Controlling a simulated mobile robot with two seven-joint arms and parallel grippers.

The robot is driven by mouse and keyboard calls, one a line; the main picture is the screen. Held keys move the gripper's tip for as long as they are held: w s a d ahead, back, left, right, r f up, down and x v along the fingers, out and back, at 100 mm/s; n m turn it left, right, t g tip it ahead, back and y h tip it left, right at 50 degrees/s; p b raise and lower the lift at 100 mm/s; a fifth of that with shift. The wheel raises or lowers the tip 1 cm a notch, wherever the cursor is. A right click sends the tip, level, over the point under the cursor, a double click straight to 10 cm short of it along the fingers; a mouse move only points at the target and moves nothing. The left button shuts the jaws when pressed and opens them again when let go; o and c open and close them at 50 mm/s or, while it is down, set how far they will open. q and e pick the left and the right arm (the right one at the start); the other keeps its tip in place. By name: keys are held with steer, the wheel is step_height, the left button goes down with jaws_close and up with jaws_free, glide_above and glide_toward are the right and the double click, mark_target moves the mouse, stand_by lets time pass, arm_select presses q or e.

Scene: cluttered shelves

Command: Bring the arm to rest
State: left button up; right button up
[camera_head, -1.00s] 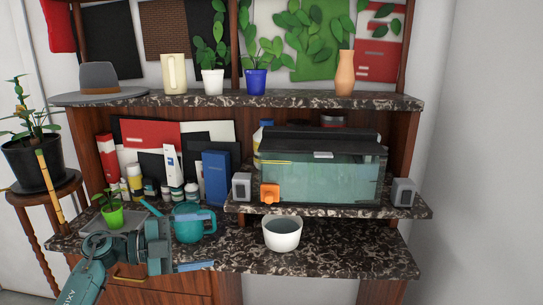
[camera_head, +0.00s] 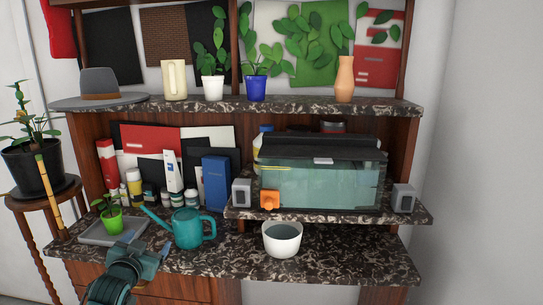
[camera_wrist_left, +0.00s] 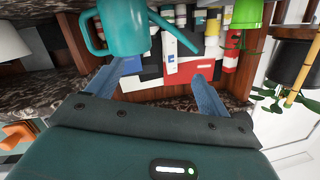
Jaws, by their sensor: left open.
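My left gripper (camera_head: 150,247) is at the front left edge of the lower counter, in front of the small grey tray. In the left wrist view its two blue fingers (camera_wrist_left: 153,92) are spread apart with nothing between them. The teal watering can (camera_head: 188,229) stands upright on the counter, to the right of the gripper and apart from it. It also shows in the left wrist view (camera_wrist_left: 124,27), beyond the fingers. My right gripper is not in view.
A green-potted plant (camera_head: 111,220) stands on the grey tray (camera_head: 92,237). A white bowl (camera_head: 282,240) is on the counter, below a fish tank (camera_head: 318,185) on a raised shelf. Bottles and a blue book (camera_head: 216,183) stand behind the can. The counter's right side is clear.

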arm_select(q)
steer(key=s+d+f+g+h, duration=0.1)
steer(key=s+d+f, duration=0.4)
steer(key=s+f, duration=0.25)
steer(key=s+d+f+g+h, duration=0.1)
steer(key=s+d+f+g, duration=0.1)
steer(key=s+d+f, duration=0.45)
steer(key=s+d+f+g+h, duration=0.1)
steer(key=s+d+f, duration=0.1)
steer(key=s, duration=0.9)
steer(key=s+d+f+g+h, duration=0.1)
steer(key=s+d+f, duration=0.2)
steer(key=s, duration=0.7)
steer(key=shift+s+d+g, duration=0.3)
steer(key=shift+s+d, duration=0.05)
steer(key=shift+d, duration=0.15)
